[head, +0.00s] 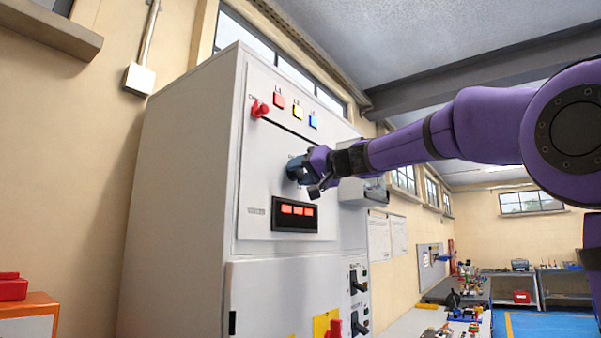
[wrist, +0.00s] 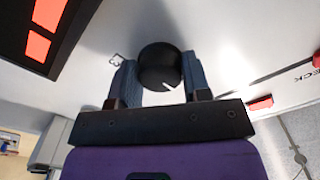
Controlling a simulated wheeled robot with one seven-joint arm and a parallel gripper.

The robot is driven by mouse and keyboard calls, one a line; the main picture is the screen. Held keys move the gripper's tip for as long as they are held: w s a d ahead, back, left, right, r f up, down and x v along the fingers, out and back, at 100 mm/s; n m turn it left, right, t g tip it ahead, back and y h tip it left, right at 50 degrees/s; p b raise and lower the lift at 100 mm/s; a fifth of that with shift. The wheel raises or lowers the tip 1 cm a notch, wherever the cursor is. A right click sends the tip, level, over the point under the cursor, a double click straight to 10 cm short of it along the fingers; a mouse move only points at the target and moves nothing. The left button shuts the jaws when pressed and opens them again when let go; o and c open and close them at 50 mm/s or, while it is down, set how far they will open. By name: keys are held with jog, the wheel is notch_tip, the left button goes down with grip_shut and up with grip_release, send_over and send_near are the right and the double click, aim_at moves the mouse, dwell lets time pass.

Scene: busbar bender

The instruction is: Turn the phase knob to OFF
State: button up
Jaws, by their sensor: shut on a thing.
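The phase knob (wrist: 160,66) is a round black knob with a white pointer line on the pale cabinet panel. It shows in the wrist view between the two blue fingers of my gripper (wrist: 160,80). The fingers are shut on it, one on each side. The pointer line shows at the knob's lower right edge in that view. In the head view my gripper (head: 300,170) is at the middle of the panel and hides the knob.
Black switches (head: 358,283) sit lower right. A grey box (head: 362,190) juts out right of my gripper. A workbench stands beyond.

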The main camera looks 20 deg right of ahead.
jog(key=shift+f, duration=0.1)
jog(key=o, duration=0.9)
jog(key=shift+d, duration=0.1)
jog(key=v, duration=1)
jog(key=shift+s+d, duration=0.15)
jog(key=shift+s, duration=0.15)
